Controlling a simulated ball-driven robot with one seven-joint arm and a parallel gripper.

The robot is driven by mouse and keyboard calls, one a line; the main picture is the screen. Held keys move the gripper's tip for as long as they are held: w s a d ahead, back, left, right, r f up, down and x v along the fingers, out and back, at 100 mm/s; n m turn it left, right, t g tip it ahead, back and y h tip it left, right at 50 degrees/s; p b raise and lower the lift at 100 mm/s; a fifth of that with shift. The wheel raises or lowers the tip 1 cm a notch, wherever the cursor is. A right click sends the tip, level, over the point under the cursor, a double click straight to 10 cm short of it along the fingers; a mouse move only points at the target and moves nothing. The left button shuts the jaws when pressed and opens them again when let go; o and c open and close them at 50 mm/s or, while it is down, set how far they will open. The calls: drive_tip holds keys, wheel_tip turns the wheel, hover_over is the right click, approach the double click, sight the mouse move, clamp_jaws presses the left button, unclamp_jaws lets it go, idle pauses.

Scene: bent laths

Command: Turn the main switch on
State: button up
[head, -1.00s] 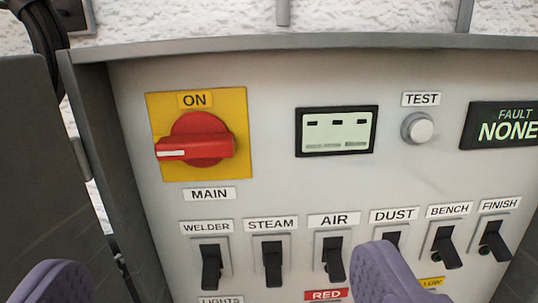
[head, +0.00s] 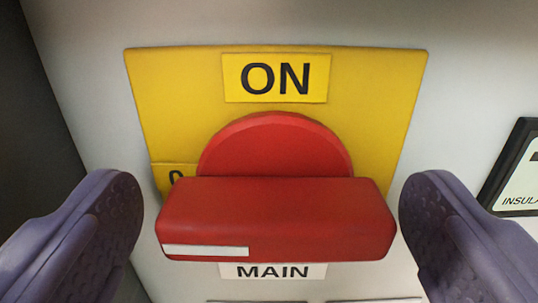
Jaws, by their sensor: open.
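The main switch is a red rotary handle (head: 280,215) on a yellow plate (head: 385,90). Its bar lies level, and the white mark (head: 205,250) on the bar is at its left end. An "ON" label (head: 275,78) is at the top of the plate, and a small label reading "0" (head: 174,176) is at the left, partly hidden by the handle. A "MAIN" label (head: 272,271) shows below. My gripper (head: 270,210) is open, with one purple finger off each end of the bar. A gap shows on both sides, so neither finger seems to touch it.
The pale panel face (head: 445,30) surrounds the plate. The edge of a display (head: 520,180) is at the right, near my right finger. A dark surface (head: 35,110) stands at the left, beyond the panel's edge.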

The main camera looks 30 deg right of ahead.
drive_tip(key=shift+w+d, duration=0.1)
drive_tip(key=shift+d, duration=0.05)
drive_tip(key=c, duration=1)
drive_tip(key=shift+m+b, duration=0.3)
drive_tip(key=shift+b, duration=0.25)
drive_tip(key=m+b, duration=0.1)
drive_tip(key=b, duration=0.1)
drive_tip(key=m+b, duration=0.2)
drive_tip(key=b, duration=0.1)
drive_tip(key=shift+f+m, duration=0.2)
drive_tip(key=shift+m, duration=0.1)
drive_tip(key=m+b, duration=0.4)
drive_tip(key=b, duration=0.1)
drive_tip(key=shift+d+m, duration=0.1)
drive_tip(key=shift+m, duration=0.2)
drive_tip(key=m+b, duration=0.3)
drive_tip(key=m, duration=0.1)
drive_tip(key=shift+m+b, duration=0.3)
drive_tip(key=shift+b, duration=0.1)
drive_tip(key=shift+m+b, duration=1.55)
drive_tip(key=shift+m, duration=0.65)
